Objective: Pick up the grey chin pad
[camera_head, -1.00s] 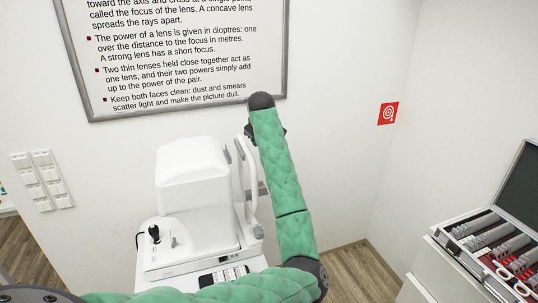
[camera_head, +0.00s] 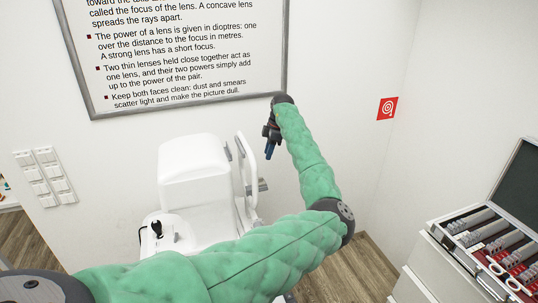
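A white eye-test machine (camera_head: 195,175) stands against the wall, with an upright white head-rest frame (camera_head: 246,170) on its right side. A small grey piece (camera_head: 262,185) sticks out at the frame's right; it may be the grey chin pad, but it is too small to be sure. My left gripper (camera_head: 269,153) points down, just right of the frame's upper part and above that piece, apart from it in the picture. Its dark fingers show edge-on, so I cannot tell whether they are open or shut. My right gripper is out of view.
My green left arm covers the machine's front base. A black joystick (camera_head: 156,229) stands at the machine's lower left. A framed text board (camera_head: 190,50) hangs behind. A lens case (camera_head: 440,232) lies open on a white cabinet (camera_head: 422,272) at right. Bare floor (camera_head: 352,272) lies between.

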